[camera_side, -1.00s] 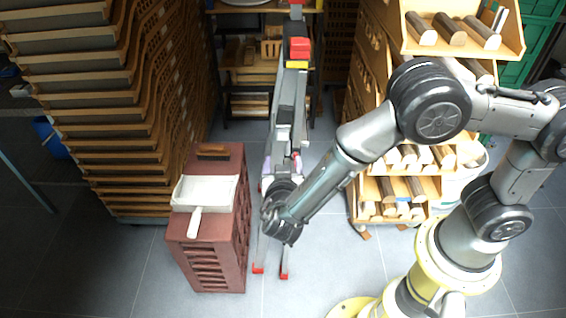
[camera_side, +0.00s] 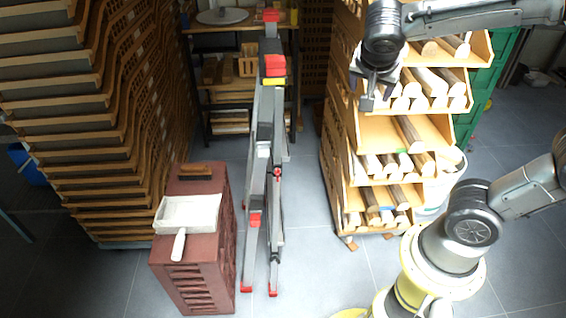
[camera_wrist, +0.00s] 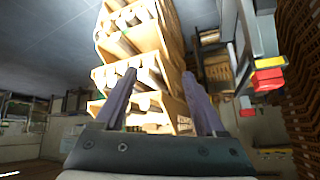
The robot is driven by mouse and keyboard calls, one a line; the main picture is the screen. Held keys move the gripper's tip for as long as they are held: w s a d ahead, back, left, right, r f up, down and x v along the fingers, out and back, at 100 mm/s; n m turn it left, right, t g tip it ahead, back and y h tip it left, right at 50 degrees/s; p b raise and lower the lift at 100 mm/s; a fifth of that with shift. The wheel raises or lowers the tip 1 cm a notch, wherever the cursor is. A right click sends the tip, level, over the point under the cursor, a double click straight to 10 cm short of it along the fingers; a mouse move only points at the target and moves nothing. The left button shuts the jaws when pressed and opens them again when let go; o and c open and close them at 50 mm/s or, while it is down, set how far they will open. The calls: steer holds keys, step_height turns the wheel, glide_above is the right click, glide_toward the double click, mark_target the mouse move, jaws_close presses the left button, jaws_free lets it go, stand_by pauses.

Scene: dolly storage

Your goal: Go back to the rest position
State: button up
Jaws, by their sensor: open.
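My gripper (camera_side: 368,98) is raised at the upper right of the side view, in front of the wooden shelf trolley (camera_side: 420,128). In the wrist view its two fingers (camera_wrist: 159,76) stand well apart with nothing between them. The gripper is open and empty. The trolley's shelves show beyond the fingers in the wrist view (camera_wrist: 145,45). A white scoop (camera_side: 190,212) with a handle lies on top of the dark red box (camera_side: 195,285) at the lower left of the side view, far from my gripper.
A folded grey stepladder (camera_side: 265,135) with red feet stands between the box and the trolley. Tall stacked wooden trays (camera_side: 75,130) fill the left. A workbench (camera_side: 235,24) stands at the back.

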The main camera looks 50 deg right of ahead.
steer(key=s+a+f+n+t+y, duration=0.2)
steer(key=s+a+n+y, duration=0.5)
steer(key=s+n, duration=0.4)
steer(key=shift+a+f+n, duration=0.15)
steer(key=shift+a+n, duration=0.75)
steer(key=shift+n, duration=1.1)
